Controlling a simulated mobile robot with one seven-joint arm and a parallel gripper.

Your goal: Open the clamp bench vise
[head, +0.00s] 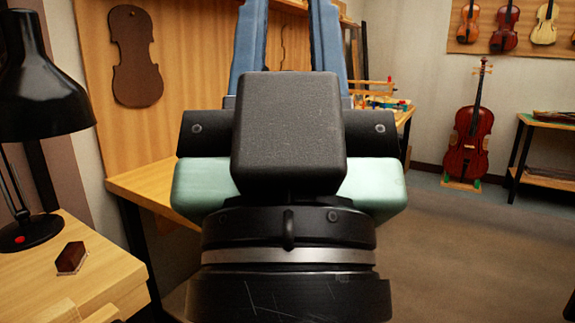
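My gripper (289,28) fills the middle of the head view, seen from behind. Its two blue fingers point up and away and stand apart, with nothing visible between them but the wooden panel behind. The fingertips are cut off by the top edge. I cannot make out the clamp bench vise; my gripper and wrist hide much of the bench area. Small coloured items (384,103) lie on a far bench to the right of my gripper, too small to identify.
A black lamp (40,85) and a dark brown block (71,257) stand on a wooden table (40,285) at left. A wooden bench (150,187) runs behind my gripper. A cello (468,140) stands at back right near a low table (545,122). Floor at right is clear.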

